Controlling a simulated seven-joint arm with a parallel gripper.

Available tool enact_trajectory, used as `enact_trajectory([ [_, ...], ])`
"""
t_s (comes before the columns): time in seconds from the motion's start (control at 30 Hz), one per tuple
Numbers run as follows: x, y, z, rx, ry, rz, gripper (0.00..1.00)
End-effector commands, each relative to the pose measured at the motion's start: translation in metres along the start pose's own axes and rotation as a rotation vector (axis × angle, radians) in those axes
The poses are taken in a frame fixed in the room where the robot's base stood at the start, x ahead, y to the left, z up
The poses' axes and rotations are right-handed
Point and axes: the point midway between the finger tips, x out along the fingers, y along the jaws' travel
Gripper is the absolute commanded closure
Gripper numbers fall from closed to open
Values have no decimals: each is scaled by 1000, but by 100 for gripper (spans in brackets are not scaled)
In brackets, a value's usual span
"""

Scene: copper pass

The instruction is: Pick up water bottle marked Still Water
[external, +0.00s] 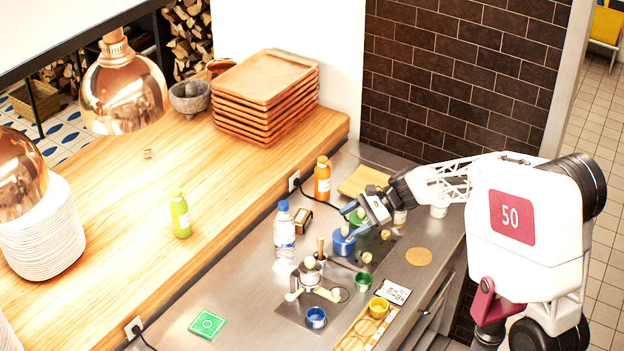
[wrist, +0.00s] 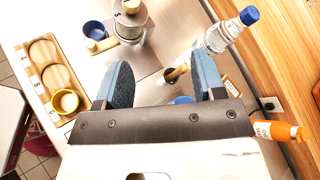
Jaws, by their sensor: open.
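A clear water bottle (external: 285,236) with a blue cap and a pale label stands upright on the steel counter, beside the wooden ledge. The label's wording is too small to read. In the wrist view the bottle (wrist: 224,36) shows at the upper right, outside the right finger. My gripper (external: 351,222) is above the counter, to the right of the bottle and apart from it, over a blue container (external: 343,243). In the wrist view my gripper (wrist: 163,80) has its two blue fingers wide apart, with nothing held between them.
An orange bottle (external: 322,179) stands behind the water bottle. A metal pot (external: 309,276) with a wooden-knobbed handle is in front of it. A green bottle (external: 180,215) is on the wooden ledge. Green (external: 363,282) and yellow (external: 378,307) cups stand nearer the front edge.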

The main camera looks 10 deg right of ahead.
Motion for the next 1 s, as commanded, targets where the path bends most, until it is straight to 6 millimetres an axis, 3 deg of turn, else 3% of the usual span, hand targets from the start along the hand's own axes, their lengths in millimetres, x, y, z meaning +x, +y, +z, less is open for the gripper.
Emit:
enact_trajectory([
  [0.3, 59, -74, -27, 281, -223, -152, 37],
  [0.5, 89, -110, -46, 430, -343, -235, 37],
  [0.7, 104, -129, -57, 507, -407, -279, 37],
  [1.0, 106, -132, -59, 522, -419, -289, 37],
])
